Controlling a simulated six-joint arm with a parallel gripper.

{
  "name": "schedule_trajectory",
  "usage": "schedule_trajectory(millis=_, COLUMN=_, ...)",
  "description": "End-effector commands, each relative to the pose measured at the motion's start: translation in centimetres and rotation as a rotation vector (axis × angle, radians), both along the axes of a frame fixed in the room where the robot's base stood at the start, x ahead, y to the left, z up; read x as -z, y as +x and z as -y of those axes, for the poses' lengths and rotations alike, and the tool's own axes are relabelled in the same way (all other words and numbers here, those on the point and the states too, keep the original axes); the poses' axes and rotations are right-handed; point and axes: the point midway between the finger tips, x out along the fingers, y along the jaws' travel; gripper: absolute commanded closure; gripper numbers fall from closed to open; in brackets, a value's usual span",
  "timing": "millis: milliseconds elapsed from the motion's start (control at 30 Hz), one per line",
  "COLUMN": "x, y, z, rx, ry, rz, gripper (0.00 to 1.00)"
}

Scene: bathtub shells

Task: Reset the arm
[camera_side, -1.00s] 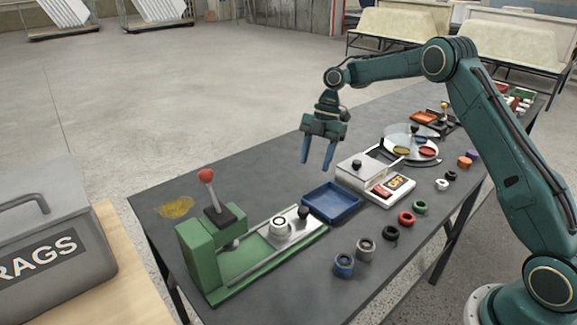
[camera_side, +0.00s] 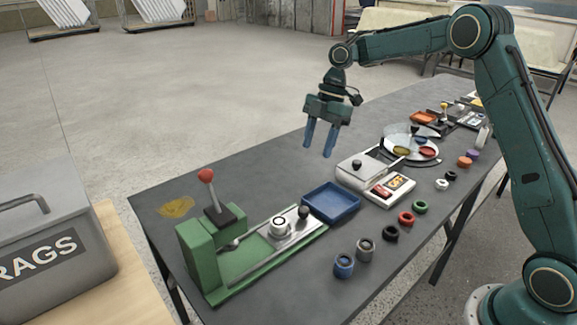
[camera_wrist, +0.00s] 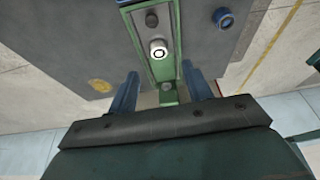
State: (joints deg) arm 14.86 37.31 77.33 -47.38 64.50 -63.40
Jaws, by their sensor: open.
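My gripper (camera_side: 319,137) hangs in the air above the far side of the dark table (camera_side: 270,170), with its blue fingers pointing down. The fingers are apart and nothing is between them. In the wrist view my gripper (camera_wrist: 160,92) shows its two fingers spread at either side. Between them in that view lies the green press (camera_wrist: 160,60) with a white ring-like part (camera_wrist: 158,48) on its slide. In the side view the green press (camera_side: 215,255) stands at the near left with a red-knobbed lever (camera_side: 206,176).
A blue tray (camera_side: 331,203) and a white box with a black knob (camera_side: 357,165) lie below and right of my gripper. Several coloured rings, including a red ring (camera_side: 406,218), line the front edge. A grey RAGS bin (camera_side: 40,235) is at left.

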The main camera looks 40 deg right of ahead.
Motion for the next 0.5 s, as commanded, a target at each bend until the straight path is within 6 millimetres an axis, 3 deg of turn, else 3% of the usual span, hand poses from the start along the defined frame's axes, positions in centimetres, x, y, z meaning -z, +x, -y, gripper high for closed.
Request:
schedule_trajectory(millis=200, x=-4.3, y=-2.8, z=-1.6, rx=0.185, ry=-0.033, rz=0.003, gripper=0.50)
schedule_trajectory(millis=500, x=-8.7, y=-7.6, z=-3.2, rx=0.447, ry=-0.059, rz=0.014, gripper=0.50)
